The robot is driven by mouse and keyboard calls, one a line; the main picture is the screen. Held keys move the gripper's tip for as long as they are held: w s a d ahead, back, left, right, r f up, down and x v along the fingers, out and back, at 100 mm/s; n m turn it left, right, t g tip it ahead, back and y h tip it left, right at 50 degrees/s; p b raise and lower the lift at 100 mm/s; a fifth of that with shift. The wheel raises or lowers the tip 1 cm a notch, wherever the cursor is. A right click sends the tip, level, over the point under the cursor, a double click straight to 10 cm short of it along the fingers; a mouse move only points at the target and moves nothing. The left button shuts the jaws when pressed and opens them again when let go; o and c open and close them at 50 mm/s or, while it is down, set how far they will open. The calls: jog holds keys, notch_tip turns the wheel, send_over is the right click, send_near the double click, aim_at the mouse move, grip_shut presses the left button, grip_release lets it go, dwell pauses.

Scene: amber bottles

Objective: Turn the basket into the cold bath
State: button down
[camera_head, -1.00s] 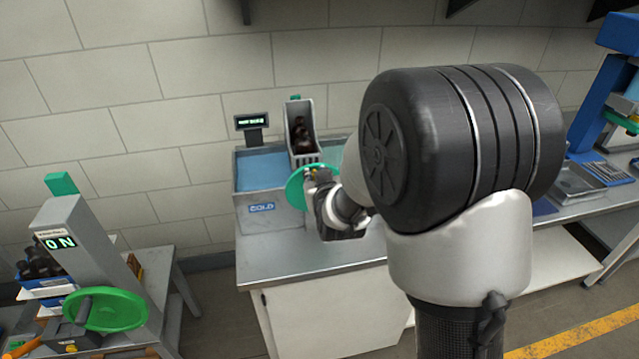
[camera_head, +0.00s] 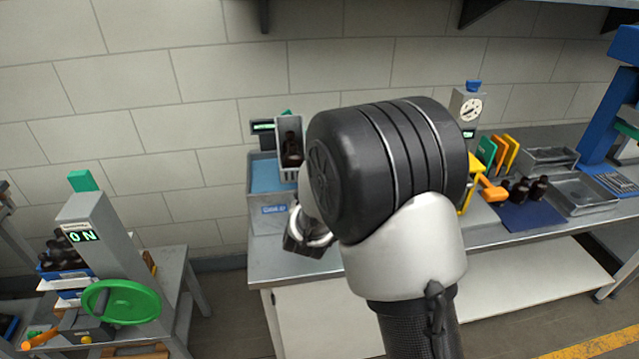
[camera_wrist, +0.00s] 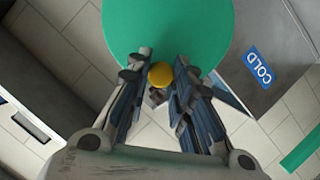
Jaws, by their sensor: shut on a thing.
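The grey basket (camera_head: 290,147) with dark bottles in it stands at the right end of the cold bath (camera_head: 268,206), a grey tank with blue liquid and a COLD label. In the wrist view the bath's labelled wall (camera_wrist: 262,62) is at the upper right. A green handwheel (camera_wrist: 170,30) with a yellow knob (camera_wrist: 161,74) fills the top of that view. My gripper (camera_wrist: 160,78) is shut on the yellow knob. In the head view my gripper (camera_head: 308,238) is in front of the bath's right part, and my arm hides the wheel.
A small display (camera_head: 263,127) stands behind the bath. At left is another station with an ON display (camera_head: 83,237) and a green wheel (camera_head: 120,301). At right, a bench holds a dial gauge (camera_head: 472,106), bottles on a blue mat (camera_head: 530,216) and metal trays (camera_head: 588,192).

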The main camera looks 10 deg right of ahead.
jog(key=a+f+n+t+h+b, duration=0.1)
jog(key=a+f+n+t+h, duration=0.2)
jog(key=f+n, duration=0.3)
jog(key=shift+a+f+n+h, duration=0.3)
jog(key=shift+f+n, duration=0.1)
jog(key=shift+n, duration=1.5)
jog(key=shift+f, duration=0.1)
dwell(0.3)
jog(key=c, duration=1.6)
grip_release()
jog(key=shift+o, duration=1)
jog(key=v, duration=1.2)
